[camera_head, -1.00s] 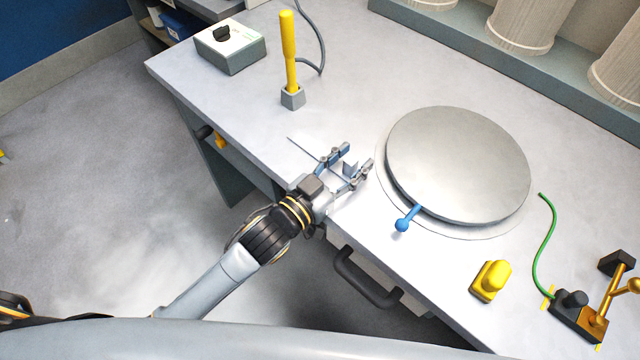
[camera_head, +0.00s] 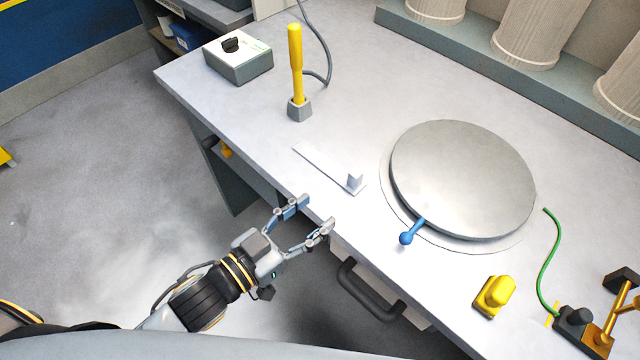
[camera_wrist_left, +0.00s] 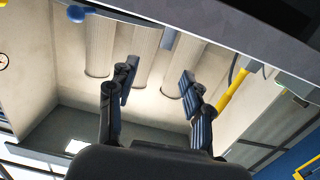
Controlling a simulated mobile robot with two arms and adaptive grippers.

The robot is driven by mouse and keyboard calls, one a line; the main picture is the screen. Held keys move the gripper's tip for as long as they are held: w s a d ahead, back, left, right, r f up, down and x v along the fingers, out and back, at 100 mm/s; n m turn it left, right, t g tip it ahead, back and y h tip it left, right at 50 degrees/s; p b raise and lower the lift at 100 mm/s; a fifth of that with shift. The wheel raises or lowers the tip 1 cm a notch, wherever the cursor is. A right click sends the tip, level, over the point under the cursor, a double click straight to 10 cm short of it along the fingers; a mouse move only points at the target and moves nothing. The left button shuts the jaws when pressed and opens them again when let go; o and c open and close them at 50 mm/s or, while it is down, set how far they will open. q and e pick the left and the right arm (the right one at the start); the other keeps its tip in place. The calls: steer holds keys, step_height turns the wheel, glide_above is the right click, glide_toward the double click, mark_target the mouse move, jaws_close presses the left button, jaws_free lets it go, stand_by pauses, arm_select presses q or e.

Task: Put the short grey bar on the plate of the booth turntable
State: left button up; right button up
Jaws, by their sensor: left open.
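A pale grey flat strip (camera_head: 322,163) lies on the table left of the turntable, with a small upright grey piece (camera_head: 355,181) at its near right end. I take this strip for the short grey bar, but cannot tell whether the upright piece is part of it. The round grey turntable plate (camera_head: 463,175) is bare, with a blue-knobbed lever (camera_head: 411,232) at its front left. My left gripper (camera_head: 318,212) is open and empty at the table's front edge, nearer me than the strip and apart from it. Its open fingers also show in the left wrist view (camera_wrist_left: 155,82). My right gripper is not in view.
A yellow-handled tool (camera_head: 296,70) stands upright in a grey holder behind the strip. A grey box with a black knob (camera_head: 238,58) is at the far left. A yellow block (camera_head: 494,297) and a clamp-like fixture (camera_head: 590,330) lie front right. Pale columns (camera_head: 540,35) line the back.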

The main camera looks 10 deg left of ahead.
mark_target(352, 177)
arm_select(q)
steer(key=w+d+p, duration=0.1)
steer(key=w+p, duration=0.1)
steer(key=w+d+g+y+p, duration=0.1)
steer(key=w+p, duration=0.2)
steer(key=w+d+r+y+p, duration=0.1)
steer(key=w+d+p, duration=0.1)
steer(key=p, duration=0.1)
steer(key=shift+w+g, duration=0.3)
steer(key=shift+g, duration=0.1)
steer(key=shift+s+f+p+x, duration=0.15)
steer(key=shift+p+x, duration=0.3)
steer(key=shift+x, duration=0.9)
steer(key=shift+s+f+p+x, duration=0.1)
steer(key=shift+p+x, duration=0.3)
steer(key=shift+x, duration=0.9)
steer(key=shift+d+f, duration=0.1)
steer(key=shift+d, duration=0.05)
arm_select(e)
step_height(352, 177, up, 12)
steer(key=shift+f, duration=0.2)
arm_select(q)
jaws_close()
